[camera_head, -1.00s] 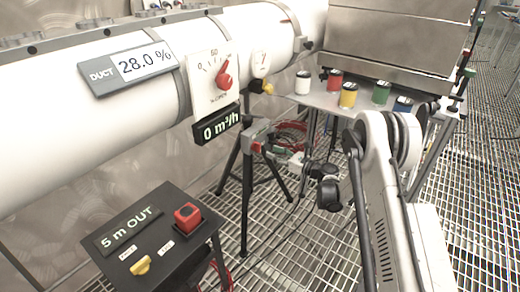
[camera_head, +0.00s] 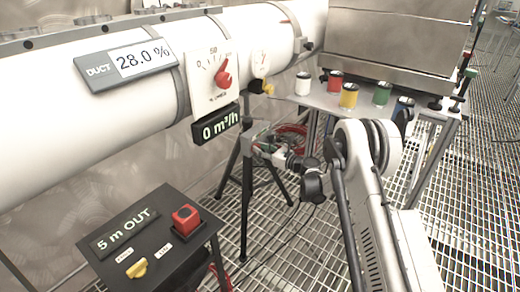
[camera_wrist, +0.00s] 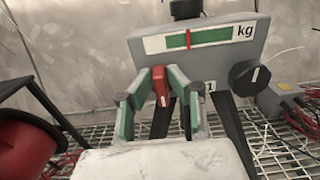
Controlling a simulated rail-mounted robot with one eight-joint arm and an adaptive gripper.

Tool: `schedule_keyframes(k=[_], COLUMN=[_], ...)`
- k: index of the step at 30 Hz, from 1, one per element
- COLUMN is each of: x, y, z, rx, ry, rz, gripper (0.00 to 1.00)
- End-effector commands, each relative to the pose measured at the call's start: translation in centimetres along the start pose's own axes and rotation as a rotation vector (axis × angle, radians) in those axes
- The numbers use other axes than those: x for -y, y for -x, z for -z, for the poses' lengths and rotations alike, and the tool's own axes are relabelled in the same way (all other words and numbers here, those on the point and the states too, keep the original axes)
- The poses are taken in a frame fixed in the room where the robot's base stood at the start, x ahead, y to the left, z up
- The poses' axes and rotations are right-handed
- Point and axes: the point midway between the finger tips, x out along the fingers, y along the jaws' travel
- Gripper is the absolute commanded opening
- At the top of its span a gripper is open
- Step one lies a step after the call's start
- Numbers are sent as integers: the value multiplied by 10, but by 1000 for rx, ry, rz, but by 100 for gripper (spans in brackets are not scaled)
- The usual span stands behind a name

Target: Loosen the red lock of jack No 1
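The red lock (camera_wrist: 160,86) of jack No 1 shows in the wrist view on the front of a grey box (camera_wrist: 150,64), which bears a "kg" scale and a label "1". My gripper (camera_wrist: 160,90), grey with green pads, has one finger on each side of the red lock. The fingertips are very near it; I cannot tell whether they press on it. A black knob (camera_wrist: 248,77) with a white mark sits at the box's right. In the head view my gripper (camera_head: 264,148) is at the tripod jack (camera_head: 246,170) under the duct, and hides the lock.
A white duct (camera_head: 90,110) with a red dial pointer runs above the jack. A black console (camera_head: 150,235) with a red button stands at front left. A table (camera_head: 330,101) with coloured cans is behind. In the wrist view, a red reel (camera_wrist: 25,148) is at left.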

Motion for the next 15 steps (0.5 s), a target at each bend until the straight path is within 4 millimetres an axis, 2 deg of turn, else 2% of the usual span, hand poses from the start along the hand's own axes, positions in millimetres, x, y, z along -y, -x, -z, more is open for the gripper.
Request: schedule_keyframes(k=[1,3,15], x=[0,0,0], y=[0,0,0], z=[0,0,0], rx=[0,0,0], ry=[0,0,39], rz=[0,0,0], gripper=[8,0,0])
